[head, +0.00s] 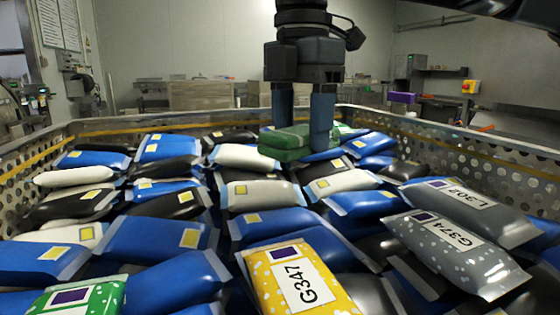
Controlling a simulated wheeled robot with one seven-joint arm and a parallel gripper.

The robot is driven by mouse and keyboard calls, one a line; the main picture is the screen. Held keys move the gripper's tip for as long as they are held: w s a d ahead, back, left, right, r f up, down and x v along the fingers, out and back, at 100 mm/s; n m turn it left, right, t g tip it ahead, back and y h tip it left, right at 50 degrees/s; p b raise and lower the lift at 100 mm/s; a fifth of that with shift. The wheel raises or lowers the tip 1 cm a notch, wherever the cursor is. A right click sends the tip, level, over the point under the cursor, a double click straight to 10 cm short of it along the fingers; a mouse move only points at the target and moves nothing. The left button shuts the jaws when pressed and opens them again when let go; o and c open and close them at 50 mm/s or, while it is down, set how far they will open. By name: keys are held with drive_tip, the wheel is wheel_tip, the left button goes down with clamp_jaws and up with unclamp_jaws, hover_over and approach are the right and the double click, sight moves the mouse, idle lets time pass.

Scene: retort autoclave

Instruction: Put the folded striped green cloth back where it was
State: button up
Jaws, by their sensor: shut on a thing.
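The folded green cloth (282,145) is between the fingers of my gripper (302,135), in the upper middle of the head view. It is a small, flat green bundle; its stripes are hard to make out at this size. My gripper points straight down and is shut on the cloth. The cloth is over the pouches in the far half of the perforated metal basket (480,160). I cannot tell whether its underside touches the pouches. The right finger hides part of the cloth.
Blue, black and white pouches fill the basket. Nearer lie a yellow pouch marked G347 (300,282), a grey pouch marked G374 (455,250), a grey pouch marked L302 (465,205) and a green spotted pouch (85,298). A purple block (403,97) is at the far right rim.

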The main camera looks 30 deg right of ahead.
sight(280, 131)
drive_tip(key=a+f, duration=0.1)
drive_tip(key=a, duration=0.1)
drive_tip(key=shift+w+a+f, duration=0.3)
drive_tip(key=shift+a+f, duration=0.1)
drive_tip(key=shift+f+p, duration=0.8)
drive_tip(key=shift+f, duration=1.2)
drive_tip(key=shift+f, duration=0.2)
drive_tip(key=o, duration=0.9)
drive_tip(key=shift+o, duration=0.2)
drive_tip(key=shift+r, duration=0.1)
wheel_tip(280, 131, up, 12)
drive_tip(key=shift+r+b, duration=0.1)
drive_tip(key=shift+b, duration=0.75)
